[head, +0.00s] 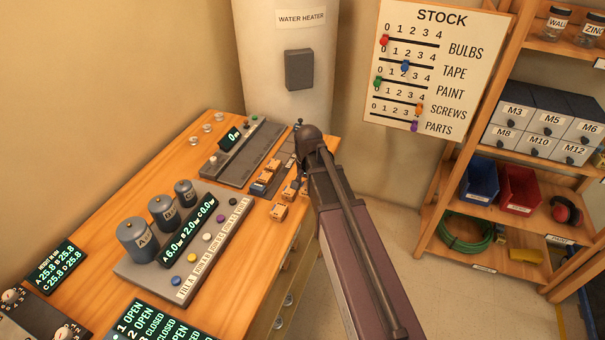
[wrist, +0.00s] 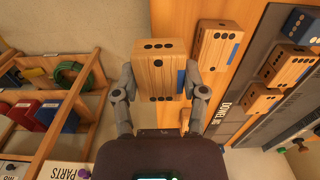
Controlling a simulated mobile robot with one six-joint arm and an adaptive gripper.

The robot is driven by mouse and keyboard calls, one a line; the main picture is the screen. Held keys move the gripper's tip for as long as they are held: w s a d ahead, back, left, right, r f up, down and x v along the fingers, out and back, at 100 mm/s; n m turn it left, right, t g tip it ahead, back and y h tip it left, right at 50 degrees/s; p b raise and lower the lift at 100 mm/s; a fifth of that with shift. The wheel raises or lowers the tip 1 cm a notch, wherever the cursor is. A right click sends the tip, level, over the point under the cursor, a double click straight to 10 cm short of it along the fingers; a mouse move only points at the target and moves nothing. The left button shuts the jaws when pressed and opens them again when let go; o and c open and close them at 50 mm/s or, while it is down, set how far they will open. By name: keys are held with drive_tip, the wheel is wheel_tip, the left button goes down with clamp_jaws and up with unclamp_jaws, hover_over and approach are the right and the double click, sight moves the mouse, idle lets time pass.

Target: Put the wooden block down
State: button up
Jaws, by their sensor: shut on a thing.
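My gripper (wrist: 162,78) is shut on a wooden block (wrist: 158,52) with black dots and a blue stripe on its right side. One grey finger presses each side of it. In the wrist view the block overlaps the left edge of the wooden table (wrist: 183,14); its height above the table is hard to tell. Another dotted block (wrist: 217,46) stands just to its right, with a narrow gap in this view. In the head view my arm largely hides the gripper, and I cannot tell the held block from its neighbours there.
More dotted blocks (wrist: 286,65) stand along a dark strip (wrist: 257,60) on the right. In the head view, a panel with grey canisters (head: 137,240) and buttons stands on the table (head: 150,180). A shelf (head: 455,190) with bins (head: 479,182) stands at the right.

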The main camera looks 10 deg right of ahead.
drive_tip(key=shift+s+d+r, duration=0.1)
drive_tip(key=shift+s+r, duration=0.05)
drive_tip(key=shift+s, duration=1.2)
drive_tip(key=shift+s+d+r, duration=0.1)
drive_tip(key=shift+s, duration=1.2)
drive_tip(key=shift+s, duration=0.1)
